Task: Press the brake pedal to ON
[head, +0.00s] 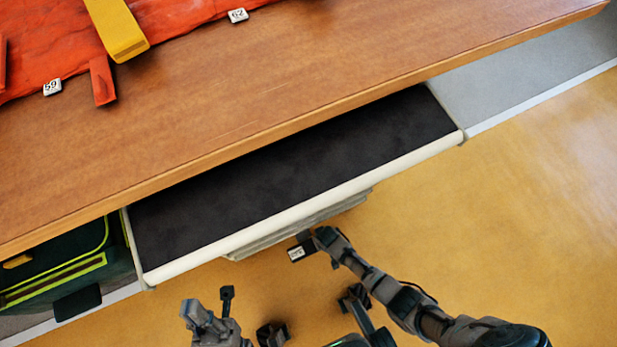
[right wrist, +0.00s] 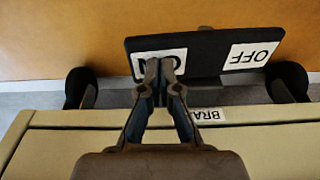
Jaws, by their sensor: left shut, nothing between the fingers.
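The brake pedal is a black plate (right wrist: 205,62) with a white OFF label (right wrist: 250,55) at its right in the right wrist view. A white ON label (right wrist: 143,64) at its left is partly covered by my right gripper (right wrist: 160,68). The fingers are shut with nothing between them, tips over the ON half; whether they touch the plate I cannot tell. A small part of the pedal (head: 299,248) shows in the head view beside my right gripper (head: 322,238). My left gripper (head: 194,310) is shut and empty at the bottom, apart from the pedal.
A wooden table (head: 250,105) has a black-topped pull-out tray (head: 290,165) with a cream front edge. A label partly hidden, reading BRA (right wrist: 207,115), is on a cream edge. A dark green bag (head: 60,265) is at lower left. Yellow floor at right is clear.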

